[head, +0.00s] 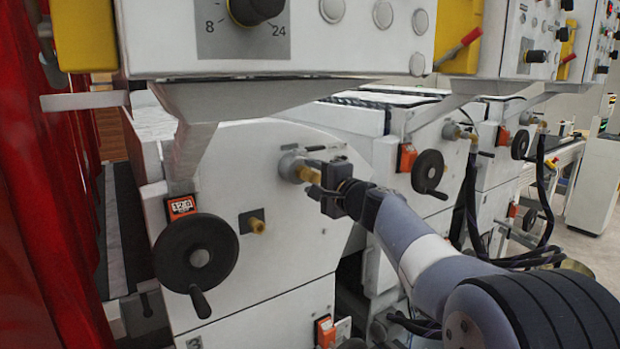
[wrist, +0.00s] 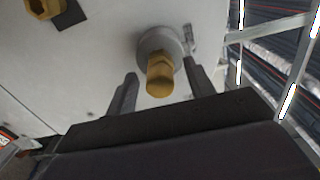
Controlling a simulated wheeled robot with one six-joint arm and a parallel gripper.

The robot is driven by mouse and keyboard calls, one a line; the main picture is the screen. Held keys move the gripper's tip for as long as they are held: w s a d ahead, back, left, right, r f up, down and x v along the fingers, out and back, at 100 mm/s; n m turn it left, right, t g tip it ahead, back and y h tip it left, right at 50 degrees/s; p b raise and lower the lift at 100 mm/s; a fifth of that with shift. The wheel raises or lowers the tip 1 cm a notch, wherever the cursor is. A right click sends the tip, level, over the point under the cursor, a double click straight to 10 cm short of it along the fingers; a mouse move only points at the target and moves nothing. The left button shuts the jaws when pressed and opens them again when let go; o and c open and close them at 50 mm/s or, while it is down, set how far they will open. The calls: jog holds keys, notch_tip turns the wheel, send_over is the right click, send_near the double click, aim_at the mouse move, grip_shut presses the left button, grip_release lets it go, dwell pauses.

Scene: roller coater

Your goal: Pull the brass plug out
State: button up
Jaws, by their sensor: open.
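The brass plug (head: 307,173) sticks out of a round grey fitting (head: 290,165) on the white machine panel. In the wrist view the plug (wrist: 160,76) has a hexagonal collar and a rounded end, and sits in the grey fitting (wrist: 160,42). My gripper (head: 325,180) is at the plug in the head view. In the wrist view my gripper (wrist: 160,88) is open, with one dark finger on each side of the plug. A gap shows between the plug and the left finger; the right finger is nearer to it. The plug's far side is hidden.
A second brass fitting (head: 257,225) on a dark square plate sits lower left; it also shows in the wrist view (wrist: 45,8). A black handwheel (head: 196,252) stands out at left. A control box (head: 290,35) overhangs above. Black hoses (head: 468,200) hang at right.

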aim_at(317, 179)
jog(key=shift+c, duration=0.3)
grip_shut()
dwell(0.6)
jog(key=shift+f+b, duration=0.1)
jog(key=shift+b, duration=0.3)
jog(key=shift+b+v, duration=1.35)
jog(key=shift+v, duration=1.65)
jog(key=shift+s+d, duration=0.1)
jog(key=shift+b+v, duration=0.5)
jog(key=shift+v, duration=0.85)
